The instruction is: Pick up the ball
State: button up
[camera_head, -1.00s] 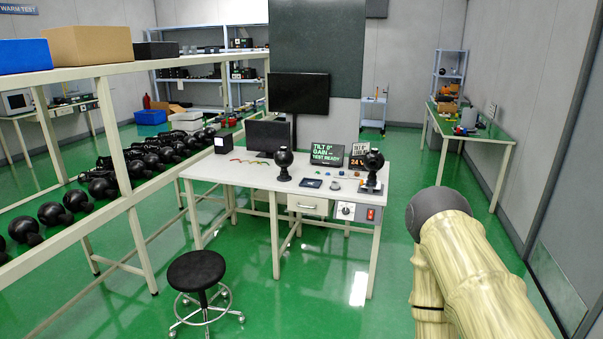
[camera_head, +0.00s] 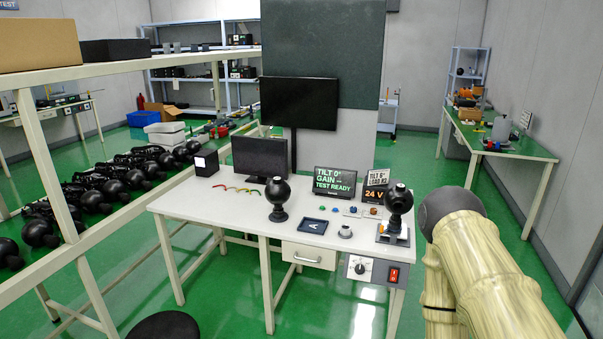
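I cannot tell which item the task calls the ball. A black ball-shaped camera (camera_head: 277,191) stands upright on a short base on the white table (camera_head: 215,215). A second black ball-shaped camera (camera_head: 399,199) stands on a flat mount at the table's right end. A small dark ball-like item (camera_head: 460,71) sits on the blue shelf at the back right. My arm, pale with a dark round joint, fills the lower right of the head view. My gripper is out of view.
A rack on the left (camera_head: 90,72) holds several more black ball cameras (camera_head: 110,188) and boxes. A black stool (camera_head: 163,326) stands low in front. A green-topped bench (camera_head: 500,140) runs along the right wall. Green floor between the table and that bench is clear.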

aim_at(277, 191)
jog(key=u, duration=0.25)
jog(key=i, duration=1.7)
jog(key=u, duration=0.3)
